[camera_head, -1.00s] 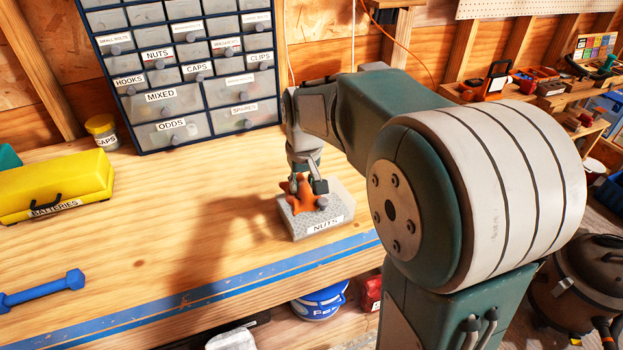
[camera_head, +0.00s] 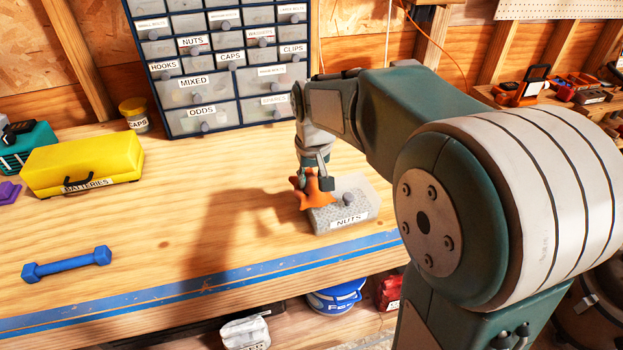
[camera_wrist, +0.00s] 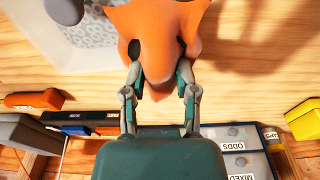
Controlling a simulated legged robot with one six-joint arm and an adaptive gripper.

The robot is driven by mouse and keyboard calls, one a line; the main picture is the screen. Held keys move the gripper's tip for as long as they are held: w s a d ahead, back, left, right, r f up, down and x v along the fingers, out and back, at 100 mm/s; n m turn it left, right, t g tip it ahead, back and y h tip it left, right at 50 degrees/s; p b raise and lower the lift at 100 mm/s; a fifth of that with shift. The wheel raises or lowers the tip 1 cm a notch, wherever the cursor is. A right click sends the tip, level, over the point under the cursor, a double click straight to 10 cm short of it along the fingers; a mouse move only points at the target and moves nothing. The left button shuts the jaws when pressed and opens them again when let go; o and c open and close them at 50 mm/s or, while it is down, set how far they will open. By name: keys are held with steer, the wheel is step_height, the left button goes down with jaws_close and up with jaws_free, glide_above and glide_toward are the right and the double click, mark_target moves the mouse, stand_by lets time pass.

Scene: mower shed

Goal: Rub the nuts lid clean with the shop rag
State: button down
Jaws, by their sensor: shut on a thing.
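The shop rag (camera_head: 316,191) is a crumpled orange cloth. My gripper (camera_head: 318,172) is shut on it, and the rag also shows between the fingers in the wrist view (camera_wrist: 158,35). The nuts box (camera_head: 345,218) is a grey, see-through container labelled NUTS near the bench's front edge. Its lid (camera_head: 362,192) has a round grey knob (camera_head: 348,199). The rag hangs over the left part of the lid, left of the knob; I cannot tell whether it touches. In the wrist view, part of the lid (camera_wrist: 95,32) shows at the upper left.
A drawer cabinet (camera_head: 190,83) stands behind on the workbench (camera_head: 150,240). A yellow batteries box (camera_head: 85,163), a caps jar (camera_head: 135,115) and a blue dumbbell (camera_head: 67,264) are at the left. The bench between them and the nuts box is clear.

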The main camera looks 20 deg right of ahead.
steer(key=shift+r, duration=2.75)
steer(key=shift+r, duration=0.1)
steer(key=shift+r, duration=1.4)
